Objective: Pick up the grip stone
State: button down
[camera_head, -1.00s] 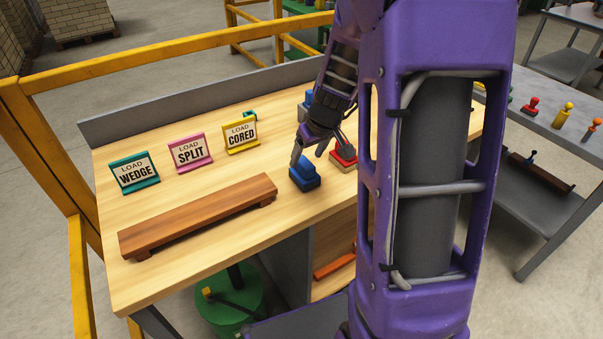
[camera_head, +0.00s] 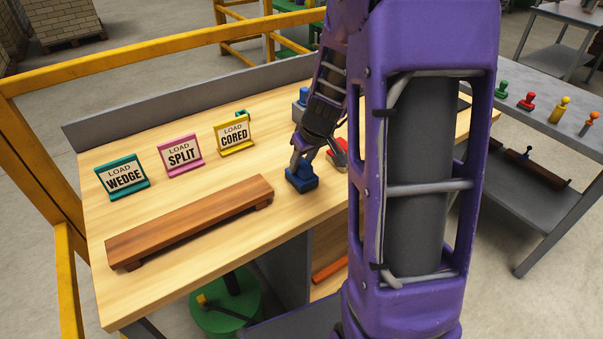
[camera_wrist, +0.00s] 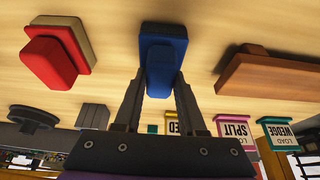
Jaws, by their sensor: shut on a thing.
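A blue block with a narrower raised grip (camera_head: 301,181) stands on the wooden bench, right of the long brown wooden rail. It also shows in the wrist view (camera_wrist: 163,50). My gripper (camera_head: 301,164) is over it from above, with its fingers on both sides of the raised grip. In the wrist view my gripper (camera_wrist: 161,82) is shut on that grip. The block appears to rest on the bench. A red block on a pale base (camera_wrist: 58,52) stands beside it; in the head view this red block (camera_head: 339,152) is partly hidden. No label shows which is the grip stone.
The brown rail (camera_head: 190,220) lies along the bench's front. Three signs, LOAD WEDGE (camera_head: 122,176), LOAD SPLIT (camera_head: 180,155) and LOAD CORED (camera_head: 234,134), stand behind it. A grey side table (camera_head: 560,120) holds several coloured items. A yellow railing (camera_head: 150,62) runs behind the bench.

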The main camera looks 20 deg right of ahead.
dwell(0.3)
notch_tip(320, 180, up, 10)
jog(key=shift+r+p, duration=0.1)
jog(key=shift+p, duration=0.9)
jog(key=c, duration=1.1)
grip_release()
grip_shut()
